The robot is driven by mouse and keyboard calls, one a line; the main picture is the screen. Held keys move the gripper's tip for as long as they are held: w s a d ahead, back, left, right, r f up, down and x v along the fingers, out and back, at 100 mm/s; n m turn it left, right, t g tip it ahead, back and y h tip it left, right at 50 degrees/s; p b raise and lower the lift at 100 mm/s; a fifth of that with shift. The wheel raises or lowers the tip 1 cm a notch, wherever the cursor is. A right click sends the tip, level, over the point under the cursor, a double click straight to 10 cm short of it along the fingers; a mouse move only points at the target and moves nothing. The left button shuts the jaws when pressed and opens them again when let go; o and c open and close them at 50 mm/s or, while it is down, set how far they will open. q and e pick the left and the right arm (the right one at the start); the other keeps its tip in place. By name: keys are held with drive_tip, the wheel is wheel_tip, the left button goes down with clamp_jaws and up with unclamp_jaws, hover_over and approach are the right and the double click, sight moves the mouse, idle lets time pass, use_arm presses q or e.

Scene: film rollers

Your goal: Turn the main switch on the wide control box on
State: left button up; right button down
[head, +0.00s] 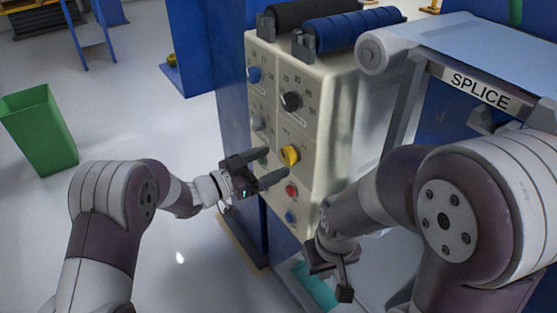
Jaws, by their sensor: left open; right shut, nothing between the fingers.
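The cream control box (318,120) stands in the middle of the head view, its panel facing left. The panel carries a yellow rotary knob (291,155), a black knob (291,101), a blue knob (253,75) and a grey knob (257,123). The labels are too small to tell which one is the main switch. My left gripper (272,165) is open in front of the panel, its fingertips close to the yellow knob; I cannot tell if they touch it. My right gripper (344,291) is shut and empty, below and right of the box.
A red button (291,190) and a blue button (290,217) sit low on the panel. Black and blue rollers (350,28) lie on top of the box. A splice table (480,88) stands at right. A green bin (40,130) stands on open floor at left.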

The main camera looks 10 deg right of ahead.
sight(285, 159)
use_arm(q)
drive_tip(key=shift+x, duration=1.5)
drive_tip(key=c, duration=1.1)
drive_tip(key=shift+o, duration=0.2)
use_arm(e)
drive_tip(key=shift+f, duration=0.15)
use_arm(q)
drive_tip(key=shift+f+m+b, duration=0.1)
drive_tip(key=shift+m+b, duration=0.3)
drive_tip(key=shift+b, duration=0.05)
drive_tip(key=m+b, duration=0.4)
drive_tip(key=shift+s+f+m, duration=0.15)
drive_tip(key=shift+m, duration=0.25)
drive_tip(key=m+b, duration=0.5)
drive_tip(key=shift+s+d+f, duration=0.1)
drive_tip(key=shift+m+b, duration=1.6)
drive_tip(key=shift+m, duration=0.1)
use_arm(e)
drive_tip(key=shift+f, duration=6.45)
